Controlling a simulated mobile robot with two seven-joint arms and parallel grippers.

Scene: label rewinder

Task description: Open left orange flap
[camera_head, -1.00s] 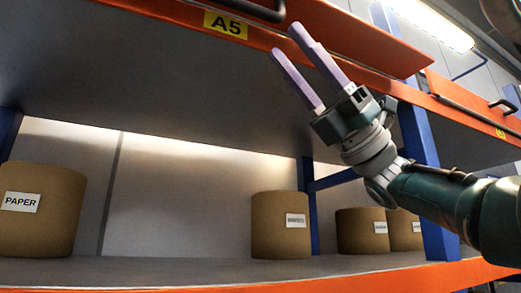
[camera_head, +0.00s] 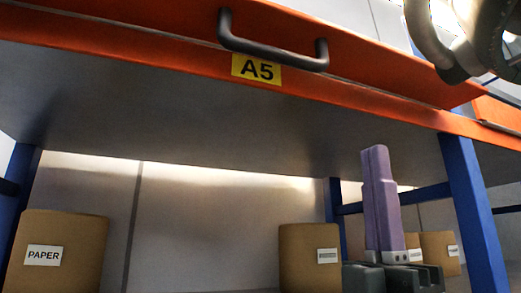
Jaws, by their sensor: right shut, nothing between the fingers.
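The left orange flap (camera_head: 375,68) runs across the top of the head view, above the orange shelf beam. It carries a dark bar handle (camera_head: 272,50) near its middle. My right gripper (camera_head: 376,152) is at the lower right, its purple fingers together and pointing up. It is empty and appears below the flap and handle in the picture, apart from both. Its base is cut off by the bottom edge. My left gripper is not in view.
Brown rolls, one marked PAPER (camera_head: 62,245), stand on the shelf below. A blue post (camera_head: 472,215) rises right of my gripper. Another orange flap (camera_head: 500,113) begins at the right edge.

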